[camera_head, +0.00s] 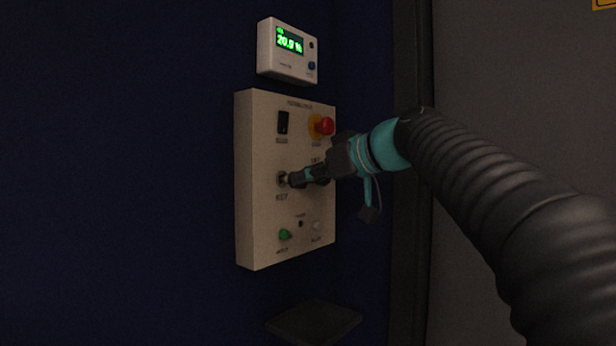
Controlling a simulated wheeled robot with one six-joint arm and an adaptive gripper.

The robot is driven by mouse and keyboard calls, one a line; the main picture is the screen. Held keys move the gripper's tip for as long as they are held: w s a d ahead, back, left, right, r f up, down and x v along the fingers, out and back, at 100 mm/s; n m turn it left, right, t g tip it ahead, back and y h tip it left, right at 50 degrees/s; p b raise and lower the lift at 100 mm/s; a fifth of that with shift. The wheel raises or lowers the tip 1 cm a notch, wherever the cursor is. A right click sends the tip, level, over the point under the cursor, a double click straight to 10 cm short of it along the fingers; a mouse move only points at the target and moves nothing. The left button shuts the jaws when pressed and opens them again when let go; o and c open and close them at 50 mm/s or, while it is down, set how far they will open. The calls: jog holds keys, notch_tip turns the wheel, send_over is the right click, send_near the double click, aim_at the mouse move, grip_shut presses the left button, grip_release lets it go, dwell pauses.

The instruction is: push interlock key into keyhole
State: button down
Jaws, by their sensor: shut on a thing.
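A beige control panel (262,237) is fixed to the dark blue wall. Its keyhole (283,179) is at the panel's left middle, above a small printed label. My gripper (296,179) reaches in from the right, with its fingertips close in front of the keyhole. It is shut on the interlock key, which is small, dark and mostly hidden between the fingers. I cannot tell from this view how far the key sits in the keyhole.
The panel also has a black switch (283,122), a red emergency button (326,125) and a green button (285,234). A white display box (268,62) reading about 20.9 % hangs above. A dark shelf (312,322) juts out below.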

jog(key=shift+w+a, duration=0.45)
jog(key=shift+a, duration=0.25)
jog(key=c, duration=1.2)
grip_release()
jog(key=v, duration=1.2)
jog(key=shift+r, duration=0.1)
